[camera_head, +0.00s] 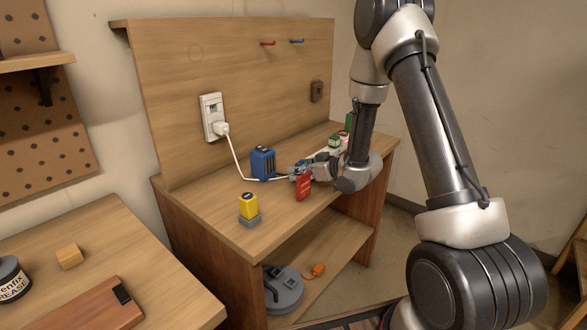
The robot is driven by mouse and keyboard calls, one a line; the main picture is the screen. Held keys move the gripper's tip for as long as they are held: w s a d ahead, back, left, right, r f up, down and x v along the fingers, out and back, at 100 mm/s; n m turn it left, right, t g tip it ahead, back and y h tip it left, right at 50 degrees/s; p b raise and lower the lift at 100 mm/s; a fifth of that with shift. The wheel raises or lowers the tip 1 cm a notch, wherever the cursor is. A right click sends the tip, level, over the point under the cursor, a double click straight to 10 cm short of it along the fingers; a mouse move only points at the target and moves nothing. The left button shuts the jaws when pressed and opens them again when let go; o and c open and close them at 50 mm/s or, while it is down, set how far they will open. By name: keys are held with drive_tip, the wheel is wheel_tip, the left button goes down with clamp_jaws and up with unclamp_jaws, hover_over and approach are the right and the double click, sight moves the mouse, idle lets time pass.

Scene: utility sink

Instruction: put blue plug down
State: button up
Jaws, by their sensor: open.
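My gripper (298,170) is low over the workbench top, to the right of a blue box-shaped device (263,163). Its fingers point left, and it is open. A small blue piece (292,178) shows at the fingertips, by the end of a white cord (240,165); it may be the blue plug, but it is too small to be sure. Whether it touches the fingers or the bench top cannot be told. The cord runs from a white plug (221,129) in the wall outlet (211,112) down past the blue device.
The workbench (210,200) has a red card-like piece (304,187) standing just in front of my gripper. A yellow block on a grey base (249,207) stands front left. Green and white items (335,143) are behind my wrist. The bench's left part is clear.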

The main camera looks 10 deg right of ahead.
drive_tip(key=c, duration=1.2)
